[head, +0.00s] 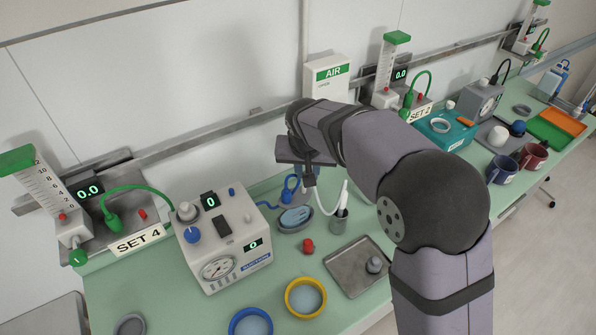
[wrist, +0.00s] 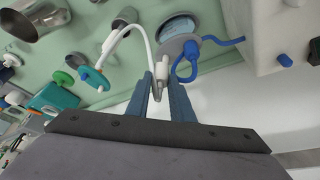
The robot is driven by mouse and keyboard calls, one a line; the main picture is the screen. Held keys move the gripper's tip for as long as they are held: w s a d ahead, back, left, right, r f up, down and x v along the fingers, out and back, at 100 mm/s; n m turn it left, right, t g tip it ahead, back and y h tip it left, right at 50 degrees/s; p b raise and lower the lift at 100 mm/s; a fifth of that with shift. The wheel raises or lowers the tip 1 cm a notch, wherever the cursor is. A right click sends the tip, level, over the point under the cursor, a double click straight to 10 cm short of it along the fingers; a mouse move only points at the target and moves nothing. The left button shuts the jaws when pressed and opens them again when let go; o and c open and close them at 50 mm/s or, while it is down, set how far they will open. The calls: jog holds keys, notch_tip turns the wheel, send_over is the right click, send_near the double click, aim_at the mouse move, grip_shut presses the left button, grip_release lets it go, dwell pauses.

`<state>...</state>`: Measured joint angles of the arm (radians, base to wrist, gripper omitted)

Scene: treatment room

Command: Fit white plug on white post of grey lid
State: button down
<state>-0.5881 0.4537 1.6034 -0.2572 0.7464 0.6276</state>
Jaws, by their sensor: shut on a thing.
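My gripper (head: 309,181) is low over the bench, left of the metal cup, and also shows in the wrist view (wrist: 165,88). Its narrow fingers are shut on the white plug (wrist: 162,71), at the end of a curved white tube (wrist: 136,30). The grey lid (wrist: 169,47) is just beyond the fingertips, with a blue plug (wrist: 191,49) and blue hose on it. The lid is partly covered by my gripper in the head view. The white post cannot be told apart from the white plug, and I cannot tell whether they touch.
An oval grey dish with a blue pad (head: 295,217) lies near the lid. A metal cup (head: 340,221) stands to the right, a metal tray (head: 358,268) in front. The white suction unit (head: 222,240) is on the left, with a red cap (head: 308,246) and coloured rings nearby.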

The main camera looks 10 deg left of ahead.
jog(key=shift+w+a+r+m+h, duration=0.3)
jog(key=shift+w+a+r+m, duration=0.1)
jog(key=shift+w+a+m, duration=0.4)
jog(key=shift+d+f, duration=0.1)
jog(key=shift+d, duration=0.05)
jog(key=shift+f+b, duration=1.4)
jog(key=shift+f, duration=0.4)
jog(key=shift+f+b, duration=1.3)
jog(key=shift+f, duration=0.2)
dwell(1.4)
jog(key=c, duration=1.5)
grip_release()
jog(key=shift+r, duration=0.1)
jog(key=shift+r+p, duration=2.65)
jog(key=shift+r, duration=0.75)
